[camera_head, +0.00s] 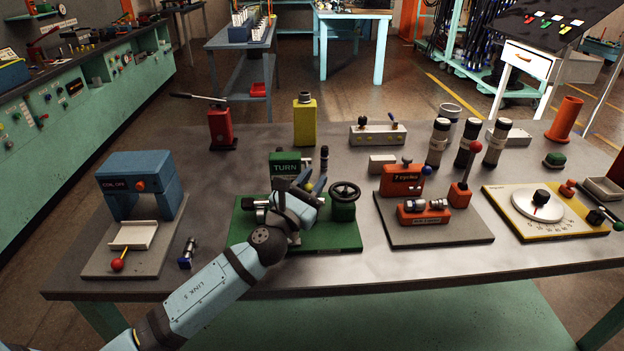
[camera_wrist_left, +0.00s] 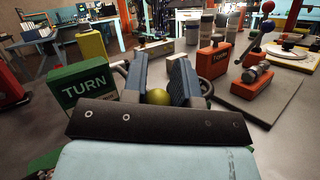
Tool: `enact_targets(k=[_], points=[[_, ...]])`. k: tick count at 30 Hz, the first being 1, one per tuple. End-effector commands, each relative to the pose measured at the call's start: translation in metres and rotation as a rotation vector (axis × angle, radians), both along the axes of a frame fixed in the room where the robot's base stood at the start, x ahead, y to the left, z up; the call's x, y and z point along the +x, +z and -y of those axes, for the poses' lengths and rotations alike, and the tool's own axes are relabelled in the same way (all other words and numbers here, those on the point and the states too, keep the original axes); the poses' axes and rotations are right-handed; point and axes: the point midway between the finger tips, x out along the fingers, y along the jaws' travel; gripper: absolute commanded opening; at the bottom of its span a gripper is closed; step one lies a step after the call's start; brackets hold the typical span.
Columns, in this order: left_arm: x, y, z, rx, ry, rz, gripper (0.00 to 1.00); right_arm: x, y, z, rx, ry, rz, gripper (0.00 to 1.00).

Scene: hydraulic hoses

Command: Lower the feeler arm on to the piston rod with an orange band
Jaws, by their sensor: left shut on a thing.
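My left gripper (camera_head: 311,184) is over the green fixture base (camera_head: 335,237), in front of the green TURN sign (camera_head: 285,163). In the left wrist view its two fingers (camera_wrist_left: 163,80) stand on either side of a yellow-green ball (camera_wrist_left: 157,97), and they are shut on it. A black handwheel on a green block (camera_head: 344,203) is just right of the gripper. A silver rod part (camera_head: 257,204) shows left of the gripper on the same base. The gripper hides the middle of the fixture. I cannot make out an orange band or the feeler arm's shape. My right gripper is not in view.
A blue press-like stand (camera_head: 140,172) is at left, with a small loose fitting (camera_head: 187,252) beside it. A grey plate with red units (camera_head: 433,234) is to the right. A yellow block (camera_head: 304,120) and red jack (camera_head: 221,128) stand behind. The front table strip is mostly clear.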

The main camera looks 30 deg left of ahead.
Motion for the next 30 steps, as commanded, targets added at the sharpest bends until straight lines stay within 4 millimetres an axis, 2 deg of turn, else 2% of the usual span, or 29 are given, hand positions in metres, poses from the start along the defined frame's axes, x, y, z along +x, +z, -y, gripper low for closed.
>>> enact_targets(k=[1, 13, 14, 15, 17, 30], points=[[-0.0008, -0.0093, 0.0029, -0.002, -0.007, -0.014, 0.0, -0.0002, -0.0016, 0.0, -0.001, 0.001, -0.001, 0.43], [-0.001, -0.0127, 0.0035, -0.004, -0.008, -0.02, 0.0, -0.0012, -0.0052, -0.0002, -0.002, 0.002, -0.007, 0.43], [-0.001, -0.0128, 0.0035, -0.004, -0.008, -0.02, 0.31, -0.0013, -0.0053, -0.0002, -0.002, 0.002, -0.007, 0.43], [-0.0009, -0.013, 0.0033, -0.004, -0.008, -0.02, 0.4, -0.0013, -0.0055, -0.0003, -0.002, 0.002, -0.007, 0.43], [-0.0008, -0.0127, 0.003, -0.003, -0.007, -0.02, 0.52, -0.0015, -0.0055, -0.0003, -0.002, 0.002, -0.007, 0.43], [-0.0012, -0.0087, 0.0013, -0.002, -0.004, -0.012, 0.52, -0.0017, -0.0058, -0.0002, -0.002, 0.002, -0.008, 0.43]])
